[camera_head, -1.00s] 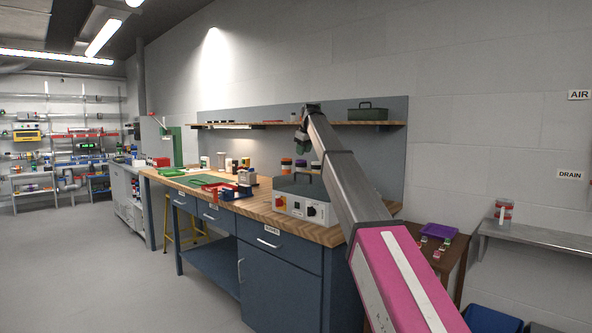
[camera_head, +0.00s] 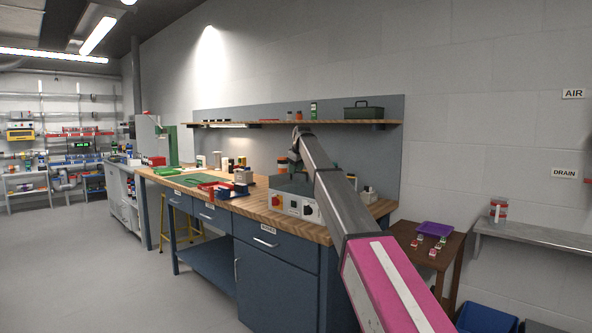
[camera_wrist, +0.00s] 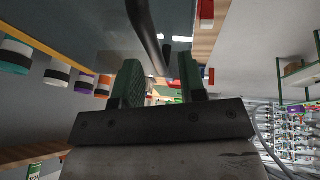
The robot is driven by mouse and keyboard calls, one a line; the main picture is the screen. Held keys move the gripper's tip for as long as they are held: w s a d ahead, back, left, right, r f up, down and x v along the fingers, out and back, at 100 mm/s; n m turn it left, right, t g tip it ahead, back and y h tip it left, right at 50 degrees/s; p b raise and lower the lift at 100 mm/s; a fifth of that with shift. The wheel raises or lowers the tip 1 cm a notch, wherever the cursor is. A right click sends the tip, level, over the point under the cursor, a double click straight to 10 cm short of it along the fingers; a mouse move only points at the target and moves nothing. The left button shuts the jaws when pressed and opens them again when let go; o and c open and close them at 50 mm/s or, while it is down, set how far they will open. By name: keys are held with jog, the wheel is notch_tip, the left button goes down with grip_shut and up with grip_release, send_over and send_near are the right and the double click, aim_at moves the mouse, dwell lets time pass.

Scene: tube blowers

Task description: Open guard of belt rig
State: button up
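The belt rig (camera_head: 294,205) is a grey box with a red switch and a black knob on its pale front, standing at the right end of the bench. Its grey-green guard (camera_head: 290,184) forms the top and is partly hidden by my arm. My gripper (camera_head: 293,160) is low above the guard, pointing down. In the wrist view its two green fingers (camera_wrist: 158,78) are apart. A dark bar, the guard's handle (camera_wrist: 146,35), runs down the picture toward the gap between them; I cannot tell whether a finger touches it. The guard looks closed.
A brown side table (camera_head: 446,252) with a purple tray (camera_head: 435,229) stands right. Floor is clear at left.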

grip_shut()
jog(key=shift+r, duration=0.1)
